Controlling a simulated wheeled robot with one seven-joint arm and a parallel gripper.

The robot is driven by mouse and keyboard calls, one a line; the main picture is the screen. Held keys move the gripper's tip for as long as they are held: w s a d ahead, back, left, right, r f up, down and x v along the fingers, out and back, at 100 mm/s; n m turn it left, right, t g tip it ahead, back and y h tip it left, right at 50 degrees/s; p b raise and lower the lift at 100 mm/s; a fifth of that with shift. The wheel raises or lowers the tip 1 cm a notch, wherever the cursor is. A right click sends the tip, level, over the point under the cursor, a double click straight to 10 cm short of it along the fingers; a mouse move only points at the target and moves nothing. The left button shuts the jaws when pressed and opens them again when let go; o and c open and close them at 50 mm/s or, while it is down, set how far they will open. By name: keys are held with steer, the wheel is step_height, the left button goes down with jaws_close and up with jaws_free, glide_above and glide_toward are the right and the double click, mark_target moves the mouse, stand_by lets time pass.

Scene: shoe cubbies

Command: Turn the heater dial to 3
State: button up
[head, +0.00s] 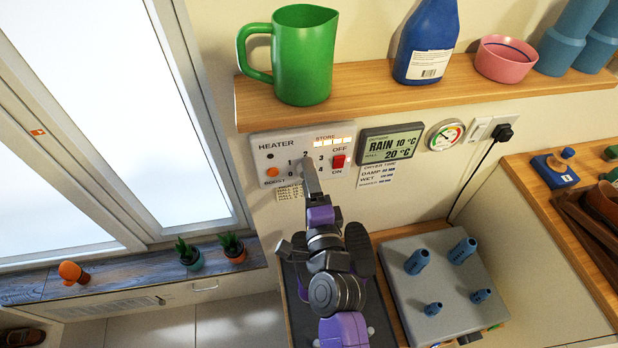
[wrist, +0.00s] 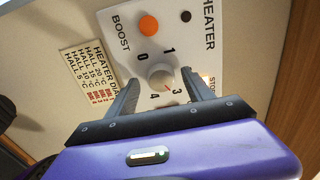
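The heater panel (head: 275,150) is a pale plate on the wall under the shelf, with numbers 0 to 4 around its dial. In the wrist view, the round light dial (wrist: 160,76) has a small red mark pointing to the lower right, toward the 3. The 2 is hidden there. My gripper (wrist: 165,83) is open, with one finger on each side of the dial and visible gaps between. In the head view my gripper (head: 308,175) reaches up to the panel and covers most of the dial.
The panel also has an orange boost button (head: 272,172) and a red switch (head: 339,161). A wooden shelf (head: 370,104) above carries a green jug (head: 304,55), a blue bottle (head: 428,40) and a pink bowl (head: 505,60). A display (head: 390,144) is at right, a window at left.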

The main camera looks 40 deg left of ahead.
steer(key=b+v, duration=0.1)
steer(key=v, duration=0.6)
steer(key=shift+s+d+b, duration=0.25)
steer(key=shift+b, duration=0.05)
stand_by(0.5)
